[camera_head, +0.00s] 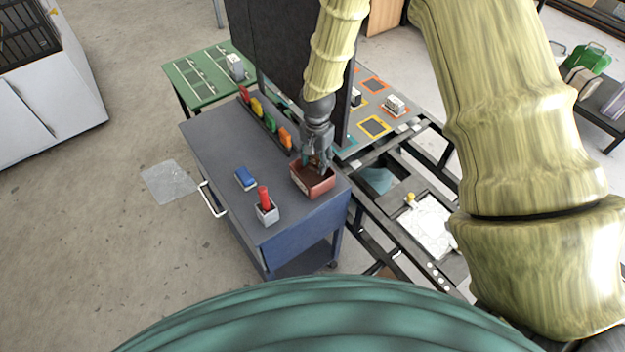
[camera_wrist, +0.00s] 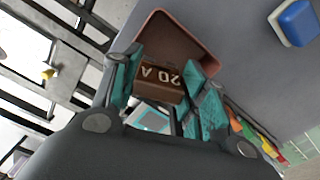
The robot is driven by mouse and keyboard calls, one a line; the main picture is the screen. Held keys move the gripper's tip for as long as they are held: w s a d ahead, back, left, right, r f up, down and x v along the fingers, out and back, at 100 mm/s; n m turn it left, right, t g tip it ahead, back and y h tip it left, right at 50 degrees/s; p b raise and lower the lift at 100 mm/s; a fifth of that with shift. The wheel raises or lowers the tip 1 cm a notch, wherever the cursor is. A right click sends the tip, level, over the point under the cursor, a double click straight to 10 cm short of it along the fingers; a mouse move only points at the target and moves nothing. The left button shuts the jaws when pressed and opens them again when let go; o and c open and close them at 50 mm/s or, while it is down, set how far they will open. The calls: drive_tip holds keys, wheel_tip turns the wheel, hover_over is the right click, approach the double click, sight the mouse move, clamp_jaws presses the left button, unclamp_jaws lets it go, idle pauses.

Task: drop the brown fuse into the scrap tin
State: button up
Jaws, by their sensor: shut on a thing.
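The scrap tin (camera_head: 318,189) is a small reddish-brown open box near the right edge of the blue cart top. The gripper points down over the tin's mouth. In the wrist view, the tin (camera_wrist: 187,40) lies just beyond the fuse. I cannot tell whether the fuse's lower end is below the rim. In the head view the fingers mostly hide the fuse.
Red, yellow, green and orange fuses (camera_head: 270,124) line the back edge. A dark upright panel (camera_head: 300,60) rises behind.

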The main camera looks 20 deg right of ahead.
drive_tip(key=shift+d+f+b, duration=0.1)
drive_tip(key=shift+f+b, duration=0.5)
drive_tip(key=shift+f, duration=0.6)
drive_tip(key=o, duration=1)
drive_tip(key=shift+s, duration=0.1)
drive_tip(key=shift+r, duration=0.1)
wheel_tip(320, 180, up, 12)
drive_tip(key=shift+f, duration=0.1)
